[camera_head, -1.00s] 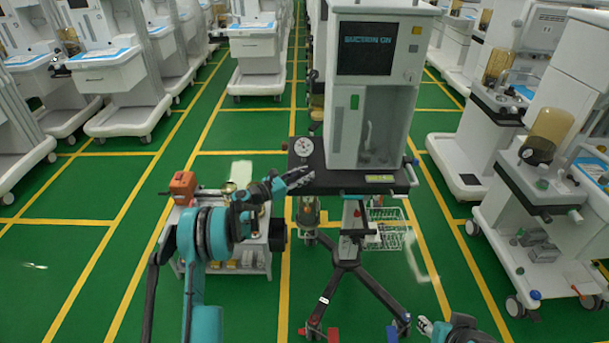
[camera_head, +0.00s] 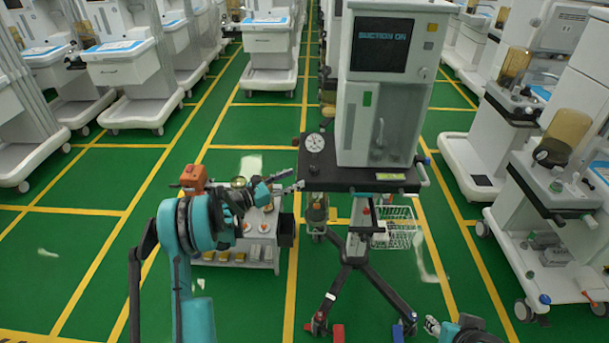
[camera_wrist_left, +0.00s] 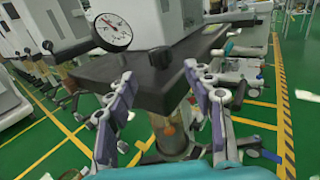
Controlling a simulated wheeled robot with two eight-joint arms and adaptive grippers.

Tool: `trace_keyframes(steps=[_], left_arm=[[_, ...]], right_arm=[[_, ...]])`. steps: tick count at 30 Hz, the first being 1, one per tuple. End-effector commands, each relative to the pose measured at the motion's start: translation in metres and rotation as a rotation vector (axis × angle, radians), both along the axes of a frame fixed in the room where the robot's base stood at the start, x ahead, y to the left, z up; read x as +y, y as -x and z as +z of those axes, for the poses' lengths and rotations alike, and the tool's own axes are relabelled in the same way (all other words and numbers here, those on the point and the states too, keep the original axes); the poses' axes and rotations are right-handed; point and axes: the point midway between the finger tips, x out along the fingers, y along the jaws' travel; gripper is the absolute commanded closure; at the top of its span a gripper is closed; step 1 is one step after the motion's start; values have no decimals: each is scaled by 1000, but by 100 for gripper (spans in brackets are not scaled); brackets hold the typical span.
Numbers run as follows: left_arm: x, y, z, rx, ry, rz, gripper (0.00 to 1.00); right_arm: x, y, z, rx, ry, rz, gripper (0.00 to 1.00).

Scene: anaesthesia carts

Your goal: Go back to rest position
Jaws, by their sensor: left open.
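My left gripper (camera_head: 287,183) is in front of the left edge of the suction cart (camera_head: 363,180) in the head view. Its fingers are spread and hold nothing. In the left wrist view the two fingers (camera_wrist_left: 160,76) stand apart before the cart's dark top, with the round gauge (camera_wrist_left: 112,33) beyond them. I cannot tell whether a finger touches the cart. My right gripper (camera_head: 433,326) shows only in part at the bottom of the head view, near the cart's base. Its jaw state is unclear.
A low trolley (camera_head: 238,254) with an orange item (camera_head: 193,177) stands behind my left arm. A white wire basket (camera_head: 398,228) hangs under the suction cart. White anaesthesia carts line both sides. Green floor is open at the lower left.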

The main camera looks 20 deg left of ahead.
Motion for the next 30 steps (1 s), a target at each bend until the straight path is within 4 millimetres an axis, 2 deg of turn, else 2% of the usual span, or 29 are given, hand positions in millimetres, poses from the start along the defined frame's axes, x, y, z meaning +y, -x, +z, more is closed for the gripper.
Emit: trace_keyframes(steps=[6,22,26,30], left_arm=[[13,16,0,0,0,0,47],[11,16,2,-2,-12,-3,47],[-7,19,16,-11,-118,-19,47],[-45,34,43,-45,-372,-67,47]], right_arm=[[0,0,0,0,0,0,60],[0,0,0,0,0,0,60],[0,0,0,0,0,0,60],[0,0,0,0,0,0,60]])
